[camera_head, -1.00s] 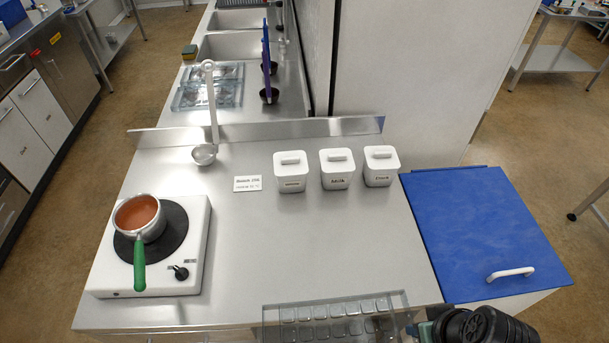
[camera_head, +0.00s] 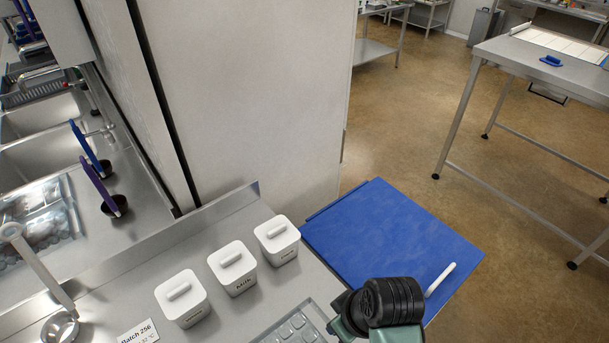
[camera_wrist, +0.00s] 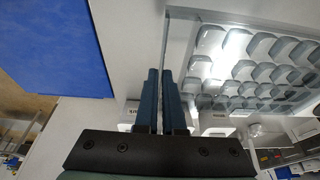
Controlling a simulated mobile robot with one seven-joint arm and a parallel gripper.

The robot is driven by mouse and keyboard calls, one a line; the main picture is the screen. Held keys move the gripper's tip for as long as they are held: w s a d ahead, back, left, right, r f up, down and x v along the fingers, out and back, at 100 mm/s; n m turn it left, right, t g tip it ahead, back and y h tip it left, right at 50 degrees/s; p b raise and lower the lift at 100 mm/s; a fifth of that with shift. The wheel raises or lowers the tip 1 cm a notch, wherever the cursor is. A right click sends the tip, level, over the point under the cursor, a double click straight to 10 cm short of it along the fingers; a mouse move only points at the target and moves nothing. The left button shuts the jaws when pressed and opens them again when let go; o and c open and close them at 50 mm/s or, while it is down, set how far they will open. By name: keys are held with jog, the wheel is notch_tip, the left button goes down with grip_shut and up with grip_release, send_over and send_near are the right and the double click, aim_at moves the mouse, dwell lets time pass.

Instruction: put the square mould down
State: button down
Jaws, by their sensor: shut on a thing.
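The square mould is a clear tray with rows of rounded cavities. It shows at the bottom edge of the head view (camera_head: 297,330), partly cut off, and at the upper right of the wrist view (camera_wrist: 255,62). My gripper (camera_wrist: 163,72) is shut on the mould's edge with its two dark blue fingers close together. In the head view the mould is over the front right part of the steel counter (camera_head: 222,312), left of my black wrist; I cannot tell its height above the counter.
Three white lidded canisters (camera_head: 232,268) stand behind the mould. A blue lid with a white handle (camera_head: 395,235) lies right of the counter. A batch card (camera_head: 138,333) and a ladle (camera_head: 60,328) are at left. A separate steel table (camera_head: 555,75) stands across open floor.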

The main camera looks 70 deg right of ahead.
notch_tip(320, 180, down, 10)
dwell(0.5)
jog(key=c, duration=1)
grip_release()
jog(key=shift+f, duration=0.1)
